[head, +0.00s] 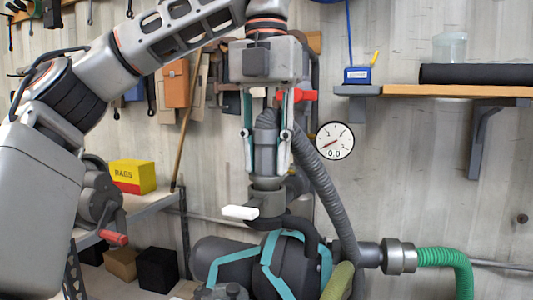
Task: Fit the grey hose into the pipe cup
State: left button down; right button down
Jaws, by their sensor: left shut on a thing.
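My left gripper (266,165) points straight down in the middle of the head view. Its two fingers are shut on the dark grey end piece of the grey hose (326,198), one finger on each side. The hose loops over behind the fingers and hangs down to the right. The pipe cup (267,201) is a grey upright collar directly below the held end, with a white lever (240,212) at its left. The hose end looks upright and in line with the cup, its lower tip at the cup's rim. I cannot tell whether it is inside. My right gripper is not in view.
A dark machine with teal bands (268,262) stands below the cup. A green hose (440,256) joins a grey coupling at right. A round gauge (335,140) is right of the gripper. A wooden shelf (430,91) juts out at upper right. A yellow rags box (132,175) sits at left.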

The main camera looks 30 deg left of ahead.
pick_arm(q)
jog(key=shift+p, duration=0.4)
jog(key=shift+f, duration=0.55)
dwell(0.8)
jog(key=c, duration=1.5)
grip_release()
notch_tip(320, 180, up, 12)
